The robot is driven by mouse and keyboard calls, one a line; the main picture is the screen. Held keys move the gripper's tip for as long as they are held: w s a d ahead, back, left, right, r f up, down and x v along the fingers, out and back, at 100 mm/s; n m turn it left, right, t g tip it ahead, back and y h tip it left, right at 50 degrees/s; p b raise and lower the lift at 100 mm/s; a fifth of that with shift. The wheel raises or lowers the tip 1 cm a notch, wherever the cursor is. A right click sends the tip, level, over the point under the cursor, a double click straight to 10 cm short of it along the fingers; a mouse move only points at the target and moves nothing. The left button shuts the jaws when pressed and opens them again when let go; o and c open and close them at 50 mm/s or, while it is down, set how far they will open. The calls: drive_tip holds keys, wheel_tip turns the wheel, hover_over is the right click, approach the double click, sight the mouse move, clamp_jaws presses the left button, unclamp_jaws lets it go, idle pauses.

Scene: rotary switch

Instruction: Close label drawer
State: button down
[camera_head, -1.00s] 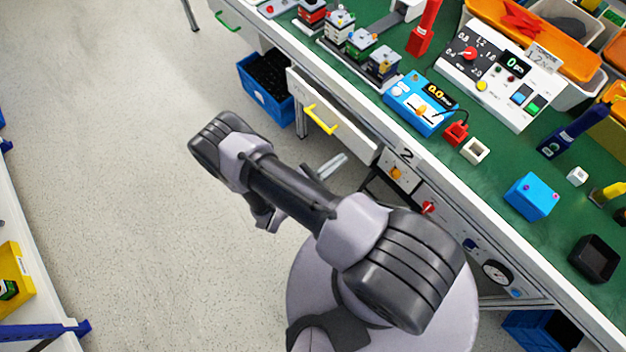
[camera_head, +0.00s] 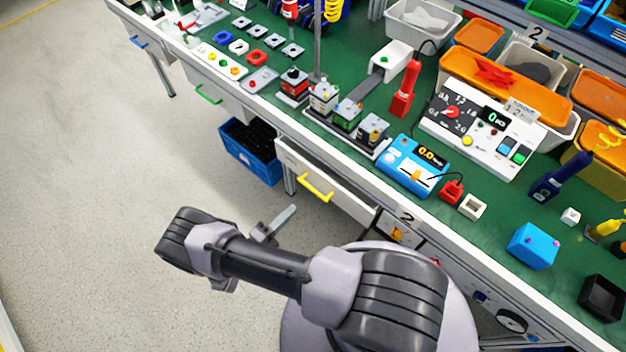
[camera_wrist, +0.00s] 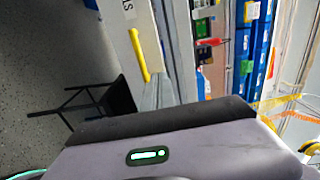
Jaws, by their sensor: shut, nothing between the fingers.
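The drawer (camera_head: 300,172) with a yellow handle (camera_head: 316,187) sits under the front edge of the bench. Its pale front seems to stand out a little from the bench; how far is hard to tell. My gripper (camera_head: 286,216) is shut and empty, in front of the drawer and a little left of and below the handle in the head view. In the wrist view the grey fingers (camera_wrist: 158,92) point at the drawer front, and the yellow handle (camera_wrist: 139,55) shows just beyond and left of them. The letters "LS" show on the pale front (camera_wrist: 127,12). Contact cannot be seen.
A green-handled drawer (camera_head: 209,94) is further left, with a blue bin (camera_head: 252,158) on the floor between. The green bench top (camera_head: 350,75) carries several devices and containers. Knobs line the panel right of the yellow-handled drawer. The floor at left is clear.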

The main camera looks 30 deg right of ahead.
sight(325, 179)
drive_tip(key=x, duration=0.4)
drive_tip(key=b+x, duration=0.1)
drive_tip(key=x, duration=0.7)
drive_tip(key=shift+s+d+f, duration=0.1)
drive_tip(key=shift+s+d, duration=0.05)
drive_tip(key=shift+d, duration=0.45)
drive_tip(key=shift+d, duration=0.1)
